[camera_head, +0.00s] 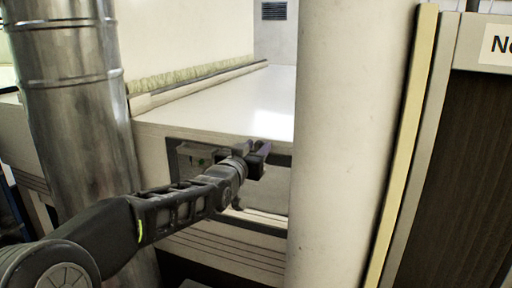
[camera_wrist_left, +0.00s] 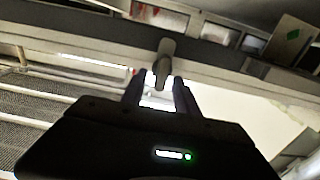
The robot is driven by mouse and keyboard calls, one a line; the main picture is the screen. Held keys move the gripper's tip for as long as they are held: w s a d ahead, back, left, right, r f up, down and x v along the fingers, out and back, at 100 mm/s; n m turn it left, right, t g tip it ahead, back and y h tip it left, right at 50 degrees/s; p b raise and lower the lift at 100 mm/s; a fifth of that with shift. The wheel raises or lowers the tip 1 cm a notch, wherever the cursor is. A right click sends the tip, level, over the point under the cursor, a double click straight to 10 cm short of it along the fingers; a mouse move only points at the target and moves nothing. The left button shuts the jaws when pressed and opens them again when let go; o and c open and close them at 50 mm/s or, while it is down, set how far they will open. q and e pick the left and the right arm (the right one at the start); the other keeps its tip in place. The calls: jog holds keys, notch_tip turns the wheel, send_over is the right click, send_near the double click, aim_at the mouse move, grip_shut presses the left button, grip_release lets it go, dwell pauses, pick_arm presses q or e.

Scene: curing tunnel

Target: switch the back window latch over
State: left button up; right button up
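The long white housing (camera_head: 215,102) has a dark-framed window opening (camera_head: 187,160) in its near side. My left gripper (camera_head: 262,152) is at the upper right part of this opening and hides most of what is there. In the left wrist view, a pale latch lever (camera_wrist_left: 165,50) hangs from a grey frame bar (camera_wrist_left: 110,38). Its lower end lies between the two fingertips of my left gripper (camera_wrist_left: 158,82). The fingers are apart, with bright gaps beside the lever; I cannot tell whether either one touches it. My right gripper is in neither view.
A shiny metal duct (camera_head: 80,120) stands at the left, close to my left arm. A thick pale column (camera_head: 345,140) stands just right of the gripper and hides the housing's right part. A dark panel (camera_head: 455,170) with a sign is at far right.

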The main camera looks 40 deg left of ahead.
pick_arm(q)
jog(key=shift+c, duration=0.3)
grip_shut()
jog(key=shift+f, duration=0.1)
jog(key=m+b, duration=0.1)
jog(key=b, duration=0.1)
jog(key=shift+f+m+b, duration=0.15)
jog(key=shift+m+b, duration=0.2)
jog(key=shift+m, duration=0.05)
jog(key=shift+w+d+f+m+b, duration=0.1)
jog(key=shift+d+f+m+b, duration=0.1)
jog(key=shift+m+b, duration=2.15)
jog(key=shift+w+d+f+m+b, duration=0.1)
jog(key=shift+d+m+b, duration=0.15)
jog(key=shift+m+b, duration=2.1)
jog(key=shift+d+f+m+b, duration=0.2)
jog(key=shift+m+b, duration=1.05)
jog(key=shift+m, duration=2.15)
